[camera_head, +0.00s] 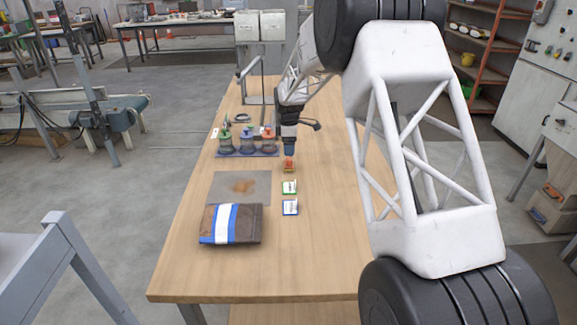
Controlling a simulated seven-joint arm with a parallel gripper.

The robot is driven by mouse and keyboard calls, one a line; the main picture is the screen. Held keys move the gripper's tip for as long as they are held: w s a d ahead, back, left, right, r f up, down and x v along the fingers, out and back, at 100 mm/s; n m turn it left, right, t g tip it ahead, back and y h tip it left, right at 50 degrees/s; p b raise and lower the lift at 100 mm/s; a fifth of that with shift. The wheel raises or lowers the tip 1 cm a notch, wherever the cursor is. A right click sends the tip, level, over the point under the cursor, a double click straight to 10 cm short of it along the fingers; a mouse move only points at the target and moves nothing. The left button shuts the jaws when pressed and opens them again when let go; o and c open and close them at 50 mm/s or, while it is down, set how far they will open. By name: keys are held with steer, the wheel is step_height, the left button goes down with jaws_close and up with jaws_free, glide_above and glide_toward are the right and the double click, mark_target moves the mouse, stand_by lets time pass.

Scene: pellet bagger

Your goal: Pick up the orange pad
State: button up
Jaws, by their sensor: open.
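The orange pad (289,169) is a small orange item on the wooden table, at the far end of a short column of pads. A green-edged pad (289,187) and a blue-edged pad (290,207) lie nearer the camera in the same column. My gripper (289,155) points down directly above the orange pad and partly covers its far side. Its jaws are open. The fingertips are small here, and I cannot tell whether they touch the pad or are around it.
A dark tray (232,154) with several coloured-top jars stands left of the gripper. A grey mat (226,182) with a brown patch and a folded brown bag (231,224) with blue and white stripes lie left of the pads. The table's (240,280) near end is clear.

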mark_target(289, 158)
steer(key=shift+f, duration=0.55)
steer(key=shift+f, duration=2.55)
steer(key=c, duration=1)
steer(key=shift+r, duration=0.15)
